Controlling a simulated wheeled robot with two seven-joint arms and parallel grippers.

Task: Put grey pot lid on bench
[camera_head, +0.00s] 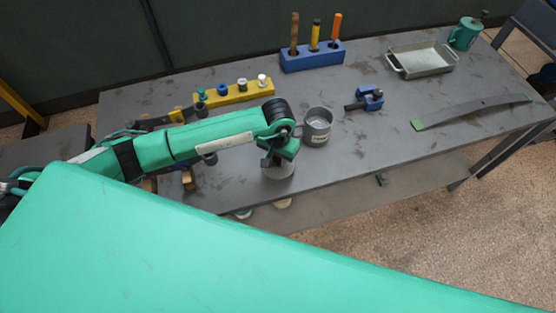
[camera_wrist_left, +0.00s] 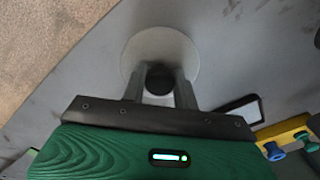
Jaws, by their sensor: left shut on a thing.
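The grey pot lid (camera_head: 278,171) is a pale round disc near the front edge of the grey bench (camera_head: 390,130). It shows fully in the left wrist view (camera_wrist_left: 178,45), with a dark round knob (camera_wrist_left: 158,82) between my fingers. My left gripper (camera_head: 274,160) is shut on the knob, above the lid. I cannot tell whether the lid touches the bench or hangs just over it. A grey pot (camera_head: 317,125) with a pale label stands upright on the bench, just right of the gripper. My right gripper is not in view.
A yellow rack (camera_head: 235,94) with several knobbed pieces and a blue rack (camera_head: 312,57) with three handled tools stand behind. A blue clamp-like part (camera_head: 369,98), a metal tray (camera_head: 421,60), a green mug (camera_head: 465,33) and a long strip (camera_head: 472,111) lie right. Bench between them is clear.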

